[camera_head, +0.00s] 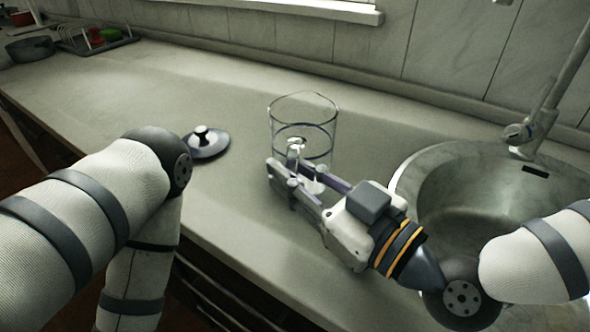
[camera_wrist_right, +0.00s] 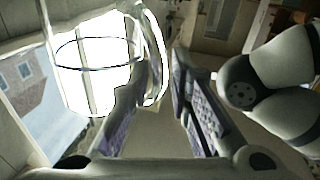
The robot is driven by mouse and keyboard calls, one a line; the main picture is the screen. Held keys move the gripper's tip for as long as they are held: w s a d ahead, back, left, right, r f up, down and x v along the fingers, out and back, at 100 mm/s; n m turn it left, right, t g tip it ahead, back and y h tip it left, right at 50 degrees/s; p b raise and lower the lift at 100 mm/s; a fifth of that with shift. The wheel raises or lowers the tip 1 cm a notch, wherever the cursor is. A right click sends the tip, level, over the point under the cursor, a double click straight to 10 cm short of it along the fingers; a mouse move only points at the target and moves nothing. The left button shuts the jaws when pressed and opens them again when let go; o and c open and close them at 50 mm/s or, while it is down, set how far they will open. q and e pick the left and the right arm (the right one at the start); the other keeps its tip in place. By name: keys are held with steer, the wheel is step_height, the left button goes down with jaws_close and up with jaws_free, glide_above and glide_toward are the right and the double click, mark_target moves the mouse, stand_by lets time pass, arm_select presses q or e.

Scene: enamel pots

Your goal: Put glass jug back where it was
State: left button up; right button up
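The clear glass jug (camera_head: 303,101) stands upright on the counter left of the sink in the head view. Its lower part is partly hidden behind my right gripper (camera_head: 284,160). In the right wrist view the jug (camera_wrist_right: 95,70) fills the upper left. Its curved handle (camera_wrist_right: 157,62) is beside the left-hand finger, near the gap between the fingertips. The right gripper (camera_wrist_right: 162,70) is open, with the fingers apart. I cannot tell whether a finger touches the handle. My left arm hangs at the left; its gripper is out of the picture.
A dark lid with a knob (camera_head: 204,143) lies on the counter left of the jug. The round sink (camera_head: 490,190) and its faucet (camera_head: 535,125) are at the right. A dish rack (camera_head: 97,40) and a dark pot (camera_head: 30,48) stand far left. The counter behind the jug is clear.

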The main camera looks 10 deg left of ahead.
steer(key=shift+r, duration=0.15)
